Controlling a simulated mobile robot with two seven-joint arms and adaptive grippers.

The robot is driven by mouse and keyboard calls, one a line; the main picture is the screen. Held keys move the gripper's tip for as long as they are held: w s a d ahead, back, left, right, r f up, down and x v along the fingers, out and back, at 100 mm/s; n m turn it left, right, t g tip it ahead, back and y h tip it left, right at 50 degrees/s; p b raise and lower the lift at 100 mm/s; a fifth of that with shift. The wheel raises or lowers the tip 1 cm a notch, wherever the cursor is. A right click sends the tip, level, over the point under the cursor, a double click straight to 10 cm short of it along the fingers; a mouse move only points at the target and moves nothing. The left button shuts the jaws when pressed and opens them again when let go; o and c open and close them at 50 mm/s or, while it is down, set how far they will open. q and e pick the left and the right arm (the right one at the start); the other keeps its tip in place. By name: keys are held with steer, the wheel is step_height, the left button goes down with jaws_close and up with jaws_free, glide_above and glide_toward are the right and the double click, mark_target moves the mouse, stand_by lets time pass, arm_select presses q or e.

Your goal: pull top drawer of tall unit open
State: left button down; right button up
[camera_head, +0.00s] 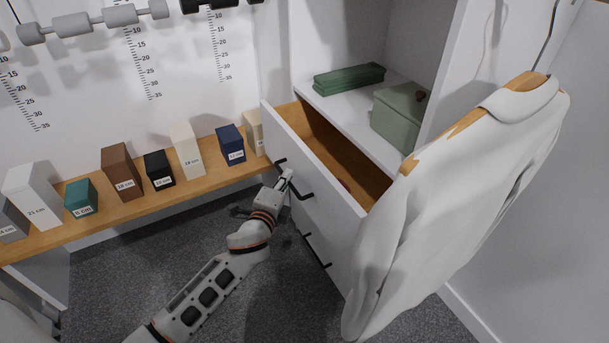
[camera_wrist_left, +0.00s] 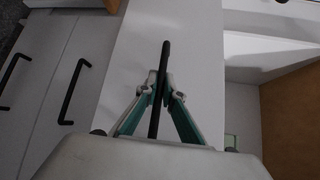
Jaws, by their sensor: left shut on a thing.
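The tall unit (camera_head: 345,250) is white, and its top drawer (camera_head: 315,165) stands pulled out, with its wooden inside showing. The drawer front has a black bar handle (camera_head: 300,190). My left gripper (camera_head: 286,179) is shut on this handle. In the left wrist view the fingers (camera_wrist_left: 158,90) close from both sides on the black handle (camera_wrist_left: 166,60), against the white drawer front (camera_wrist_left: 190,50). My right gripper is not in view.
A white shirt on a hanger (camera_head: 470,190) hangs at the right, in front of the unit. A folded green cloth (camera_head: 348,78) and a green box (camera_head: 398,115) sit on the shelf above the drawer. A wooden bench (camera_head: 150,205) with several labelled blocks runs along the left. Grey carpet lies below.

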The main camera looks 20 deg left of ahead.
arm_select(q)
steer(key=s+a+p, duration=0.2)
steer(key=s+a, duration=0.9)
steer(key=s, duration=0.3)
steer(key=shift+s+a, duration=0.2)
steer(key=shift+s, duration=0.15)
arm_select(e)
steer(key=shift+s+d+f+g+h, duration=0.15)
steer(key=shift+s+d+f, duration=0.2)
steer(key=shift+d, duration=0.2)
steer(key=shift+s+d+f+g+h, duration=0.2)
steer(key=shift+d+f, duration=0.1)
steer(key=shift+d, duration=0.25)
arm_select(q)
steer(key=c, duration=2.2)
jaws_free()
steer(key=shift+o, duration=0.2)
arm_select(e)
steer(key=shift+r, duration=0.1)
arm_select(q)
steer(key=shift+s, duration=0.1)
steer(key=s+d+r, duration=0.1)
steer(key=s, duration=1)
steer(key=shift+s+d+r, duration=0.25)
steer(key=shift+d+r, duration=0.05)
steer(key=shift+r, duration=0.05)
